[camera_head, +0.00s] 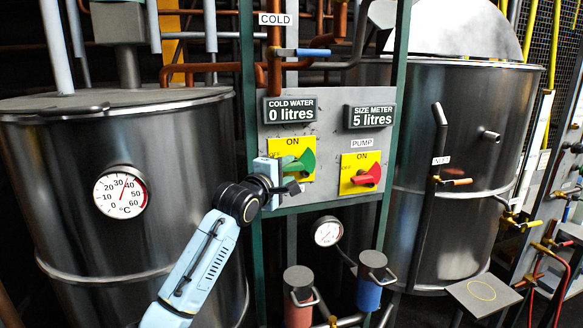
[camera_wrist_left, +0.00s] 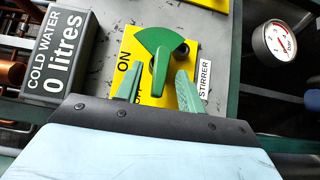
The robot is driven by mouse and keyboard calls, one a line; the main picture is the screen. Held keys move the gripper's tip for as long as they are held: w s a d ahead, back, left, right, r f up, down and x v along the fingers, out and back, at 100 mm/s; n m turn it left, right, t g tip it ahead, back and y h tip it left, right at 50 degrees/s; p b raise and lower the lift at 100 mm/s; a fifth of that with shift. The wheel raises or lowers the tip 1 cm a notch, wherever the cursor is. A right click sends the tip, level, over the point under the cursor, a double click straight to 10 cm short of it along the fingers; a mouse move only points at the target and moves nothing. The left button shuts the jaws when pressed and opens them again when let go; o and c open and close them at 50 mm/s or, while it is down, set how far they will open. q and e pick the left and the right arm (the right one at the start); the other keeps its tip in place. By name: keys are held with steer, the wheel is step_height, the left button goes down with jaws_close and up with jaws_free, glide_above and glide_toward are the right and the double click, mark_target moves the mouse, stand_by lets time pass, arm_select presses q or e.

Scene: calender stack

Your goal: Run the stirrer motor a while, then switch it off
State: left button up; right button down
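The green stirrer switch (camera_head: 302,160) sits on a yellow plate with an ON mark at its top. In the left wrist view the green switch (camera_wrist_left: 159,66) has a wide fan end away from me and a narrow handle towards my gripper. The STIRRER label (camera_wrist_left: 204,79) is beside the plate; my gripper hides that spot in the head view. My left gripper (camera_head: 288,178) is at the plate. In the wrist view my left gripper (camera_wrist_left: 158,92) is open, with one finger on each side of the narrow handle and gaps visible. My right gripper is not in view.
The red PUMP switch (camera_head: 367,177) is close on the right. The COLD WATER display (camera_head: 290,110) reads 0 litres and the SIZE METER display (camera_head: 373,116) 5 litres. Steel tanks stand at left (camera_head: 60,180) and right (camera_head: 450,120). Pipes run above the panel.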

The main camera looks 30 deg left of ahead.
mark_target(298, 164)
arm_select(q)
steer(key=shift+w+a, duration=0.1)
steer(key=shift+w, duration=1.3)
